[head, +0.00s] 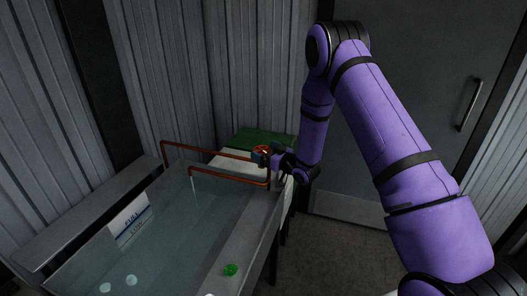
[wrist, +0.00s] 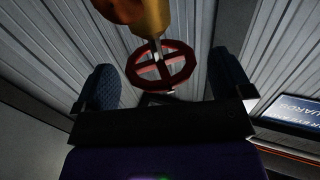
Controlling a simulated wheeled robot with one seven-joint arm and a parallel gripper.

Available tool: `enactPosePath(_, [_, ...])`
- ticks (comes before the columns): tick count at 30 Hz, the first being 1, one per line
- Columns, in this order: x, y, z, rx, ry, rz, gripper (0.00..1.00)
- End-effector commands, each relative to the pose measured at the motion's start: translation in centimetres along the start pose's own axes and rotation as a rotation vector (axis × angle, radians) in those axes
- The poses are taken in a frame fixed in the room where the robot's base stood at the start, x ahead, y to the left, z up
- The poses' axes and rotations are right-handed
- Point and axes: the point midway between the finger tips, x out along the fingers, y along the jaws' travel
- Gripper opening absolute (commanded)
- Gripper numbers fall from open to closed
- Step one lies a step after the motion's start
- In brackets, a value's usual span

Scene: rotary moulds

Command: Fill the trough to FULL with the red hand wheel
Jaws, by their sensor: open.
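The red hand wheel (head: 262,148) sits on the copper pipe at the trough's far right corner. In the wrist view the spoked wheel (wrist: 161,68) is between my two finger pads, with visible gaps on both sides. My gripper (head: 268,157) is open at the wheel; it also shows in the wrist view (wrist: 165,82). The grey trough (head: 254,232) holds clear water (head: 178,225). A white FULL/LOW plate (head: 130,218) is on its left inner wall; the exact water level against FULL is hard to tell. A thin pale stream seems to fall from the pipe's spout.
The copper pipe (head: 212,149) runs across the trough's far end. A green knob-like object (head: 231,269) sits on the near right rim. A pale box with a green top (head: 265,139) stands behind. A grey door (head: 425,110) is at right; bare floor (head: 335,245) lies before it.

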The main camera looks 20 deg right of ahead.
Motion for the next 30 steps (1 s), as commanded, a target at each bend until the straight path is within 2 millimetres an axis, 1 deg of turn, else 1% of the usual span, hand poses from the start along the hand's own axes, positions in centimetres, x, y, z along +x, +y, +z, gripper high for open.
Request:
enactPosePath(1, [0.45, -0.01, -0.01, -0.001, 0.001, 0.000, 0.97])
enactPosePath(5, [1.03, -0.04, -0.01, 0.000, -0.001, 0.000, 0.97])
enactPosePath(13, [1.14, -0.02, -0.02, 0.000, 0.000, 0.000, 0.97])
enactPosePath(14, [1.13, -0.02, -0.02, 0.000, 0.000, 0.000, 0.93])
enactPosePath(15, [1.13, -0.02, -0.02, 0.000, 0.000, 0.000, 0.84])
enactPosePath(17, [1.12, -0.01, -0.02, 0.000, 0.000, 0.000, 0.70])
enactPosePath(18, [1.12, -0.01, -0.02, 0.000, 0.000, 0.000, 0.61])
enactPosePath(20, [1.12, -0.02, -0.02, 0.000, 0.000, 0.000, 0.48])
enactPosePath(30, [1.08, -0.09, 0.00, 0.002, -0.001, 0.039, 0.48])
